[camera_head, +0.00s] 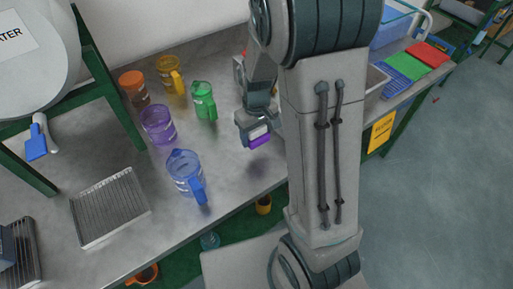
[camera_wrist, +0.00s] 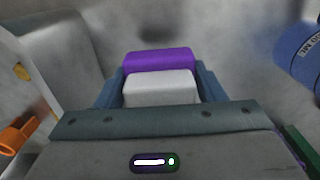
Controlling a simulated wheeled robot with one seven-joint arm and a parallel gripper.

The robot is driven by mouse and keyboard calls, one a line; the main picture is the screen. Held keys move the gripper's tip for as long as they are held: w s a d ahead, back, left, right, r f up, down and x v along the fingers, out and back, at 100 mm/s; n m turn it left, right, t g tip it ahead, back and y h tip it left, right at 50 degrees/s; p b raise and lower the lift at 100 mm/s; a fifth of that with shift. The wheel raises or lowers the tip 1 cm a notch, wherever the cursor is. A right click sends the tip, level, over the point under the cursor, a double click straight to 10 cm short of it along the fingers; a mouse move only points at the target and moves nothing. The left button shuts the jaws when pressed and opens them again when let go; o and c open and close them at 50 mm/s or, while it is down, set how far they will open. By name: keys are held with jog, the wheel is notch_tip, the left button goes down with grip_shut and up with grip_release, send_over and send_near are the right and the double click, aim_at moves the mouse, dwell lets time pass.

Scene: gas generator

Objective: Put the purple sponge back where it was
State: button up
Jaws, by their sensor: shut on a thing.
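The purple sponge (camera_wrist: 158,61) is held between the blue-edged fingers of my gripper (camera_wrist: 160,85) in the wrist view, with a white block-like part in front of it. In the head view the purple sponge (camera_head: 260,141) shows at the lower end of my gripper (camera_head: 254,132), which is shut on it. The sponge is above the grey workbench (camera_head: 240,175), right of the green jug and the blue jug. A faint dark patch lies on the bench below it.
A green jug (camera_head: 204,100), blue jug (camera_head: 186,172), purple jug (camera_head: 158,124) and yellow jug (camera_head: 170,75) stand on the bench left of my gripper. A metal rack (camera_head: 110,207) lies at front left. Red (camera_head: 428,54), green (camera_head: 406,67) and blue (camera_head: 394,82) flat pieces lie at right, beyond my arm.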

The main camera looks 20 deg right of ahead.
aim_at(256, 153)
jog(key=shift+f, duration=3.1)
jog(key=shift+f, duration=0.25)
jog(key=o, duration=0.9)
jog(key=shift+r, duration=0.1)
